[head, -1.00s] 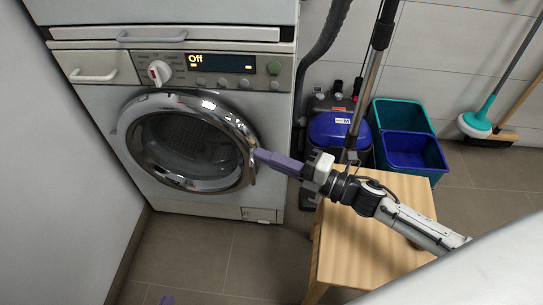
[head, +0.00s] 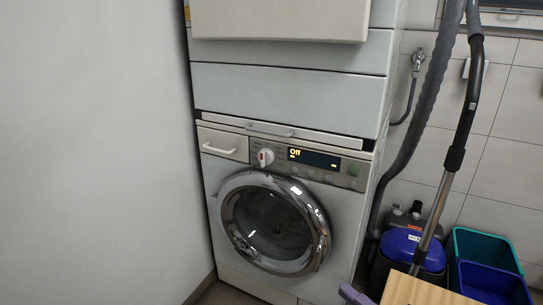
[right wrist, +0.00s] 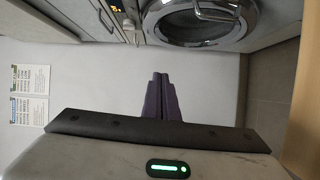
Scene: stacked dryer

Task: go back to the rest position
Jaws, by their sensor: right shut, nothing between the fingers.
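The front-loading machine (head: 330,215) stands ahead, its display reading "Off". Its round chrome-rimmed door (head: 275,222) looks shut, though a slight gap could not be told. My right gripper's purple tip (head: 352,294) just shows at the bottom edge in the head view, in front of the machine's lower right and apart from the door. In the right wrist view the purple fingers (right wrist: 161,98) are together and empty, and the chrome door (right wrist: 200,18) shows above them, clear of them. My left gripper is not in view.
A wooden stool (head: 425,291) stands at the lower right. Behind it are a blue vacuum cleaner (head: 408,246) with its tube and hose, and teal and blue bins (head: 490,280). A white wall (head: 95,150) fills the left side.

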